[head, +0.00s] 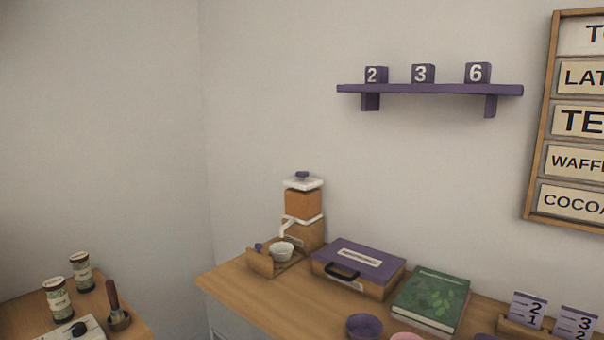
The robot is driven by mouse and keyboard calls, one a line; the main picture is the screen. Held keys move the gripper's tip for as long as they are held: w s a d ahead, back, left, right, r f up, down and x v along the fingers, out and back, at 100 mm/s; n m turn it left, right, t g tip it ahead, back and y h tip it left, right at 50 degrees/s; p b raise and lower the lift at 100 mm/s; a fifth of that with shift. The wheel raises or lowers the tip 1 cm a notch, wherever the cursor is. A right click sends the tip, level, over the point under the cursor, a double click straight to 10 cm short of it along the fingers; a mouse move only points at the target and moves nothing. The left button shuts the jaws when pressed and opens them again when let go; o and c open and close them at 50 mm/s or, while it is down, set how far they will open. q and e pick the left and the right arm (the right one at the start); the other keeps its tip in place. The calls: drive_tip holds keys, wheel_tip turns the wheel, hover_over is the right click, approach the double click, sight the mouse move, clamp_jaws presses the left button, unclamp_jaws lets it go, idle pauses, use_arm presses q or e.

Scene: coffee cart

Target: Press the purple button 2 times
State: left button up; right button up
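A small purple knob-like part (259,247) shows at the left of the wooden base of a dispenser (303,205). It may be the purple button, but it is too small to tell. Another dark purple knob (302,174) sits on top of the dispenser's white lid. A white cup (281,252) stands on the base under the white spout. Neither of my grippers shows in the head view.
A purple-lidded case (358,261), a green book (432,298) and a purple bowl (364,326) stand on the wooden counter (262,302). Number cards (528,308) are at right. A side table at left holds two jars (58,298). A purple shelf (430,90) hangs above.

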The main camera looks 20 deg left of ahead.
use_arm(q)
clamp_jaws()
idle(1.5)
